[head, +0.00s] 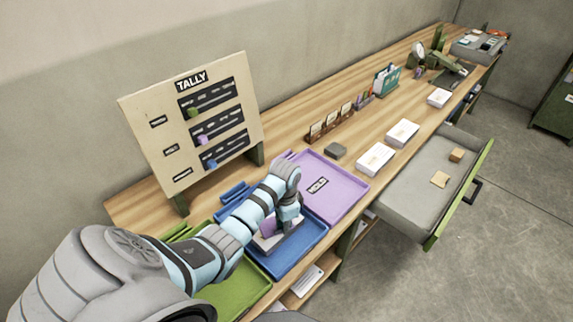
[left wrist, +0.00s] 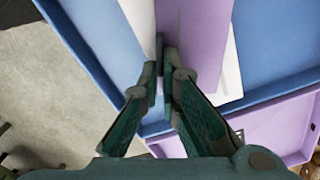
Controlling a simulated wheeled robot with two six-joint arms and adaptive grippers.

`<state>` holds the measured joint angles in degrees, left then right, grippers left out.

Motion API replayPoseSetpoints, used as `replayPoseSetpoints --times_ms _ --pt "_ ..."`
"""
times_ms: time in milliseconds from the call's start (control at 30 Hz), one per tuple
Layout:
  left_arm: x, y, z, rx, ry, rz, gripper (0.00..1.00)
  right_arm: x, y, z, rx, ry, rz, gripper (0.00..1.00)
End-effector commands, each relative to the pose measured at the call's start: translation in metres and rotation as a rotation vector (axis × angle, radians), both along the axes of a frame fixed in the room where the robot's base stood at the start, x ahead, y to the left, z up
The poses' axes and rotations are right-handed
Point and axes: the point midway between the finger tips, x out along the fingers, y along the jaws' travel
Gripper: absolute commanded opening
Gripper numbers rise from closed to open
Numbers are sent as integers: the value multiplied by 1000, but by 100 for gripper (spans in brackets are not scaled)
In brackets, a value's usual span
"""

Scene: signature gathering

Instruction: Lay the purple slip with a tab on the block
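A purple slip (left wrist: 208,45) is at my left gripper (left wrist: 162,80), over a white block-like piece (left wrist: 232,70) in the blue tray (left wrist: 275,98). In the head view the purple slip (head: 268,228) shows beside my left gripper (head: 290,222), above the pale block (head: 262,243). The left fingers are close together at the slip's edge and appear to pinch its raised part. The fingertips partly hide that contact, and I cannot tell whether the slip rests on the block. My right gripper is not in view.
A purple tray (head: 345,187) lies beyond the blue one, and a green tray (head: 240,292) lies nearer. The tally board (head: 150,135) stands behind. A small dark grey block (head: 335,151) and white card stacks (head: 375,159) are farther along. An open drawer (head: 410,205) juts out at right.

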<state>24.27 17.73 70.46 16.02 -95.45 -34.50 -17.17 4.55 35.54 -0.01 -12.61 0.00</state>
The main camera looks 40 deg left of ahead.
Motion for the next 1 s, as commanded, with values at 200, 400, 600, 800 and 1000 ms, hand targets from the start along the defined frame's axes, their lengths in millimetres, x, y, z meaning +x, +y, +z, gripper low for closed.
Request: replayPoseSetpoints --times_ms 200,400,600,800,1000 --pt "0 0 -1 0 -1 0 6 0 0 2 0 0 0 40" --pt "0 0 -1 0 -1 0 25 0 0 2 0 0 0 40" --pt "0 0 -1 0 0 0 25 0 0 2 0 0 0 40" --pt "1 0 16 1 -3 0 25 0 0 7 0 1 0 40" --pt "1 0 71 2 -5 0 25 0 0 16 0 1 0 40"
